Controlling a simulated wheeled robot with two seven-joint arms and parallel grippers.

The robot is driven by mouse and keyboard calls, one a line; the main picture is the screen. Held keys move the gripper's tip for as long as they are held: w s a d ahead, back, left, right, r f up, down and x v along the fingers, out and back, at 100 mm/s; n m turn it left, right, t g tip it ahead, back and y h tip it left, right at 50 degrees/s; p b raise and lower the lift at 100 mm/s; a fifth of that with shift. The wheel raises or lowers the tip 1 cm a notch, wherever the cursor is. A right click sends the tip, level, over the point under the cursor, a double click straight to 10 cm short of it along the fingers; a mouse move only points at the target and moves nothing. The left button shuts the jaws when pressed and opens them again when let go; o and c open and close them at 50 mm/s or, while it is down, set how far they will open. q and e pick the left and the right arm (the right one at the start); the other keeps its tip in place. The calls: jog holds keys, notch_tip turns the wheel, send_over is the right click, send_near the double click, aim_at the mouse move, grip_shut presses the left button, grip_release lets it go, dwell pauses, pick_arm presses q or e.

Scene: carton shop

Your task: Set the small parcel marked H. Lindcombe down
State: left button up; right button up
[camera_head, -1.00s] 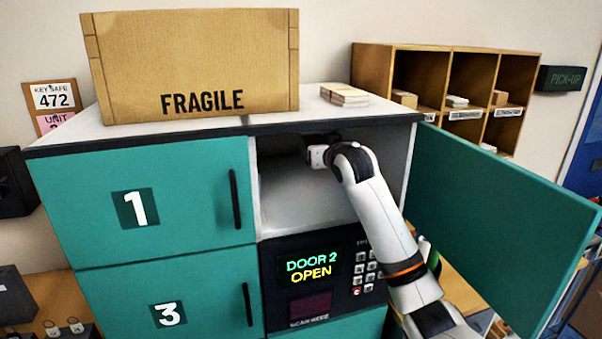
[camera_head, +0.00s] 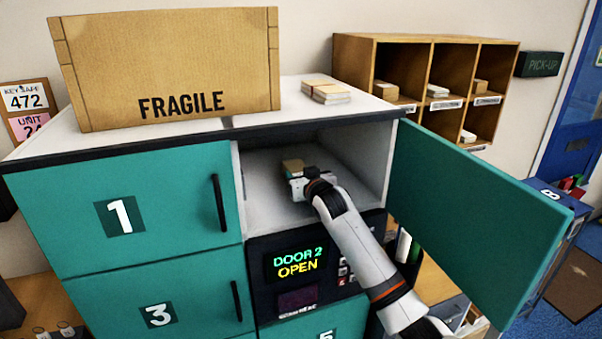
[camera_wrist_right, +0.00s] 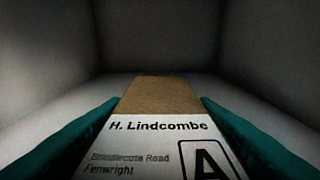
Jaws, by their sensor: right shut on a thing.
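The small parcel (camera_head: 292,165) is brown and sits inside the open locker compartment (camera_head: 265,205) behind door 2. In the right wrist view the parcel (camera_wrist_right: 160,92) has a white label reading "H. Lindcombe" and a boxed letter A. My right gripper (camera_head: 298,175) is shut on it, with a teal finger along each side in the wrist view. The compartment's back and side walls show dimly ahead of the parcel. I cannot tell whether its underside touches the compartment floor. My left gripper is not in view.
The open teal door (camera_head: 475,225) stands to the right of my arm. Closed door 1 (camera_head: 150,215) is on the left. A keypad panel (camera_head: 310,262) below reads "DOOR 2 OPEN". A FRAGILE carton (camera_head: 170,75) and a stack of envelopes (camera_head: 326,92) lie on top.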

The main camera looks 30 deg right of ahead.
jog(key=o, duration=1.2)
jog(key=shift+f, duration=0.1)
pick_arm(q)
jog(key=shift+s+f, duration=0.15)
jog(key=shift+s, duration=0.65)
pick_arm(e)
jog(key=shift+s+a+b, duration=0.2)
jog(key=shift+s+b, duration=0.25)
jog(key=shift+s, duration=0.1)
jog(key=b+v, duration=0.4)
jog(key=v, duration=0.6)
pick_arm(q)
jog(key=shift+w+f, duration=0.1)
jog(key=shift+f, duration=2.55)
pick_arm(e)
jog(key=shift+s+r, duration=0.3)
jog(key=shift+s, duration=0.15)
jog(key=shift+f, duration=0.15)
